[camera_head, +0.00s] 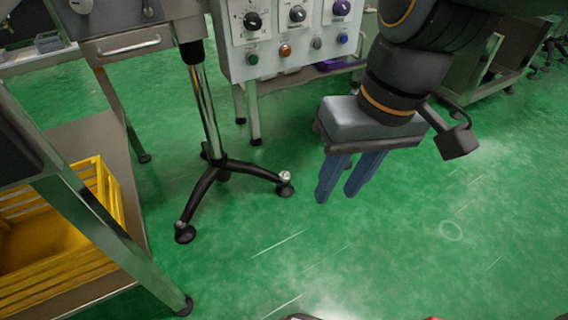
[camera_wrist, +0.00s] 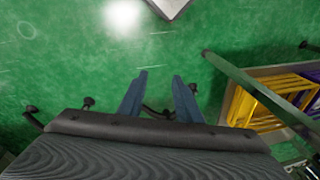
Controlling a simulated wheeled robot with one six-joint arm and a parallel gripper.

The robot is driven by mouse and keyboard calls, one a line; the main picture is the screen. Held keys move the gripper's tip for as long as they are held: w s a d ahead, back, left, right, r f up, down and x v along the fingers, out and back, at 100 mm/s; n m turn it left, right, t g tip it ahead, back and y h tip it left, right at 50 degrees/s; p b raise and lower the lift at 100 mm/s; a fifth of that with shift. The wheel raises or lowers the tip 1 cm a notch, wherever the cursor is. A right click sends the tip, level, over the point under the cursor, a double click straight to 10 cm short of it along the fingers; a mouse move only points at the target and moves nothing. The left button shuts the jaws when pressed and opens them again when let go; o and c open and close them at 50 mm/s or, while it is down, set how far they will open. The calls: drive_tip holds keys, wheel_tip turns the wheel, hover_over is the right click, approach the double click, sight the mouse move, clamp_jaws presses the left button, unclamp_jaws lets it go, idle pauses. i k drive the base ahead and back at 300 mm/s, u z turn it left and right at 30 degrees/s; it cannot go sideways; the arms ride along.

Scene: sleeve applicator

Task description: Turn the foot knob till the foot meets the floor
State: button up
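A stand with a chrome post (camera_head: 208,115) and black splayed legs (camera_head: 250,169) is left of centre in the head view. The right leg ends in a small silver knob (camera_head: 285,176) above a black foot (camera_head: 285,190). Whether either foot touches the floor is too small to tell. My gripper (camera_head: 337,193) is open and empty, pointing down, right of the right-hand foot and apart from it. In the wrist view my fingers (camera_wrist: 160,77) partly hide the stand's legs; black feet (camera_wrist: 88,102) show beside them.
A control box (camera_head: 285,45) with dials and buttons is behind the stand. A steel table with a lower shelf holding a yellow crate (camera_head: 110,195) is at left; its front leg (camera_head: 120,245) reaches the floor. The green floor (camera_head: 430,240) at right is clear.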

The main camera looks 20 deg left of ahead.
sight(284, 179)
drive_tip(key=k, duration=0.4)
drive_tip(key=z, duration=1.8)
drive_tip(key=i, duration=1)
drive_tip(key=u, duration=2.3)
drive_tip(key=i, duration=0.5)
drive_tip(key=u, duration=0.05)
